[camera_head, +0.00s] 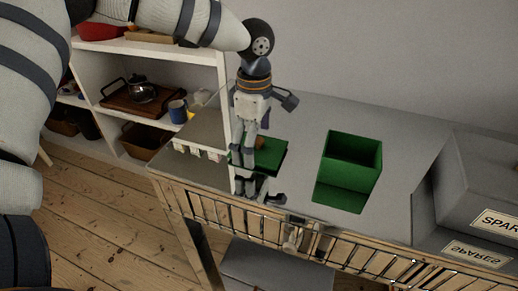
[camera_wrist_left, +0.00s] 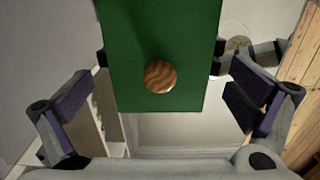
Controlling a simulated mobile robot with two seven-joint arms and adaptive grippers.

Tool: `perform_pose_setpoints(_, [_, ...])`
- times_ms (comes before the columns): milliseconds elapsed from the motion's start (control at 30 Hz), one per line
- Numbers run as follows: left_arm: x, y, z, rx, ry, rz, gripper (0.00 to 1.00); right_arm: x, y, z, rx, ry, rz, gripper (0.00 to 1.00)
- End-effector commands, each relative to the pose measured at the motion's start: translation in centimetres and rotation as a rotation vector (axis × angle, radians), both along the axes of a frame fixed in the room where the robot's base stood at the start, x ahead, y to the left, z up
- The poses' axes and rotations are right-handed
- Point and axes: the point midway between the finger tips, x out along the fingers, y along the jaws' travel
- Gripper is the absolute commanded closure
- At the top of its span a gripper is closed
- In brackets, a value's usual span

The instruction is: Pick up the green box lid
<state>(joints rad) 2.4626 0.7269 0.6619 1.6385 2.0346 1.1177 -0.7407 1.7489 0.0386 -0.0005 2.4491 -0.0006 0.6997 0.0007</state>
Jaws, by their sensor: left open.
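The green box lid (camera_head: 272,154) lies on the shiny grey tabletop, left of the open green box (camera_head: 352,160). In the left wrist view the lid (camera_wrist_left: 190,40) is a green rectangle with a round, banded brown knob (camera_wrist_left: 160,76). My left gripper (camera_head: 253,142) points down over the lid and partly hides it and the knob. My right gripper is not in view.
The tabletop (camera_head: 300,135) mirrors the box and my gripper. A grey box labelled SPARES (camera_head: 485,185) stands at the right. A white shelf (camera_head: 170,48) at the left holds a tray (camera_head: 136,98) with a teapot and a blue mug (camera_head: 178,111). Tabletop between lid and box is clear.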

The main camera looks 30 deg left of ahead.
Motion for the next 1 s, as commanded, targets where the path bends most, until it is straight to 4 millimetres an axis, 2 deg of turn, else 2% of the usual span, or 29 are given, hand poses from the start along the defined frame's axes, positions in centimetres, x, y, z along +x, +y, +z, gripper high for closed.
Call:
perform_pose_setpoints(67, [0.0, 0.0, 0.1, 0.000, -0.001, 0.000, 0.00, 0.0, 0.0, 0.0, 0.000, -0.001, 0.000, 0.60])
perform_pose_setpoints(200, [0.0, 0.0, 0.1, 0.000, -0.001, 0.000, 0.32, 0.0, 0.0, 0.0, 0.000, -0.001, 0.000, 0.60])
perform_pose_setpoints(267, [0.0, 0.0, 0.1, 0.000, -0.001, 0.000, 0.44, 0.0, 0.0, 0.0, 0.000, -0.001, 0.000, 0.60])
perform_pose_setpoints(667, [0.0, 0.0, 0.5, 0.000, 0.000, 0.000, 0.44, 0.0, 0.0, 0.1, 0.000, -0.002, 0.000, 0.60])
perform_pose_setpoints(767, [0.1, 0.0, 1.8, 0.001, -0.003, 0.000, 0.44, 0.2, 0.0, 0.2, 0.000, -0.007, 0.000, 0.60])
perform_pose_setpoints(867, [-0.2, -0.4, 4.2, -0.001, -0.006, -0.004, 0.44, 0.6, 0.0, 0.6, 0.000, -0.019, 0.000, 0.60])
perform_pose_setpoints(900, [-0.7, -1.1, 5.2, 0.000, -0.008, -0.005, 0.49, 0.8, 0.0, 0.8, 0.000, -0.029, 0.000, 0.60])
perform_pose_setpoints(933, [-1.2, -1.6, 6.1, 0.001, -0.011, -0.006, 0.60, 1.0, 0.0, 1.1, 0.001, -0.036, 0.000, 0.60])
perform_pose_setpoints(1000, [-2.2, -2.9, 8.1, 0.001, -0.013, -0.006, 1.00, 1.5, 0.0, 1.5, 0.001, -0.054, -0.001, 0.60])
